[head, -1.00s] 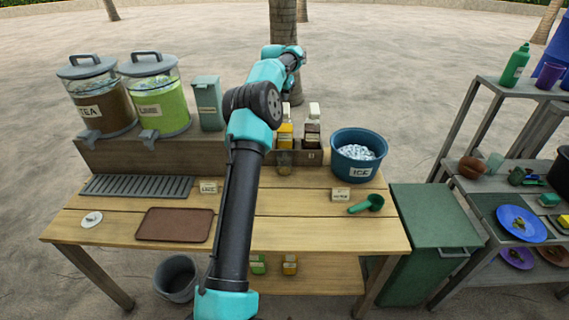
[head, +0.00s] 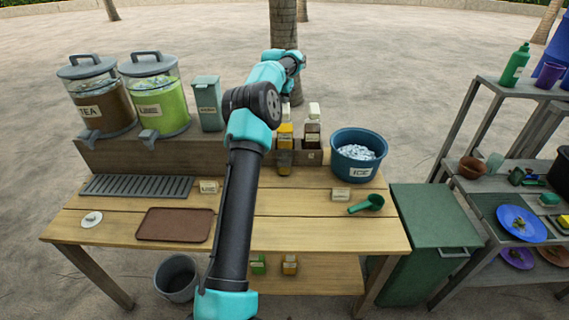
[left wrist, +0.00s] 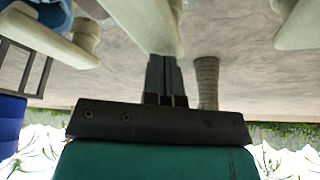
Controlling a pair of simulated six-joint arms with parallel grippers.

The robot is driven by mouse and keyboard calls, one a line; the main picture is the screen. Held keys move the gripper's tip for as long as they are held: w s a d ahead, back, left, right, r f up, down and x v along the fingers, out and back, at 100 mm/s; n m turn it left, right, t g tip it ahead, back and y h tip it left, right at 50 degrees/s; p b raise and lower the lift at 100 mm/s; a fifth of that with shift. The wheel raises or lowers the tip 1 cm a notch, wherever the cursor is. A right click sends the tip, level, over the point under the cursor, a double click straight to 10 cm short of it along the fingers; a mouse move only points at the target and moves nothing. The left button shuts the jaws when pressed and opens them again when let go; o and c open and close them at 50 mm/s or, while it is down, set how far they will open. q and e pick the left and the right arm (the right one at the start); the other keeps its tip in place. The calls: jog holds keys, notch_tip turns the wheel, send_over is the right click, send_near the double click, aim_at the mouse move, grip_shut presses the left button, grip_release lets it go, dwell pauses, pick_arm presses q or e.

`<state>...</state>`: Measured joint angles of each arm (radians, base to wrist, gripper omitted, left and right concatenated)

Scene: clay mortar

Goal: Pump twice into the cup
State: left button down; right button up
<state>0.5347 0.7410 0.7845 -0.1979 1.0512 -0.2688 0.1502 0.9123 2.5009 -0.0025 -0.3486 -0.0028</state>
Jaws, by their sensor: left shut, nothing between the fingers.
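An amber bottle with a yellow label (head: 285,130) stands on the back ledge. A darker bottle with a pale pump top (head: 312,128) stands to its right. A small clear cup (head: 284,163) stands in front of the amber bottle, with amber colour showing in it; I cannot tell its fill level. My left arm reaches over the table, and its gripper is mostly hidden behind the wrist in the head view. In the left wrist view the gripper's fingers (left wrist: 165,70) are together and empty, right at a pale pump head (left wrist: 145,22). My right gripper is out of view.
A blue ice tub (head: 357,155) stands right of the bottles, with a green scoop (head: 367,205) in front. Tea (head: 98,105) and green drink (head: 160,105) dispensers stand at left. A brown tray (head: 174,225) lies at front left. The front right tabletop is clear.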

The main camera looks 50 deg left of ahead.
pick_arm(q)
jog(key=shift+f, duration=1.05)
jog(key=shift+r, duration=1.75)
jog(key=shift+r, duration=0.1)
notch_tip(320, 180, up, 6)
jog(key=shift+f, duration=0.1)
dwell(0.5)
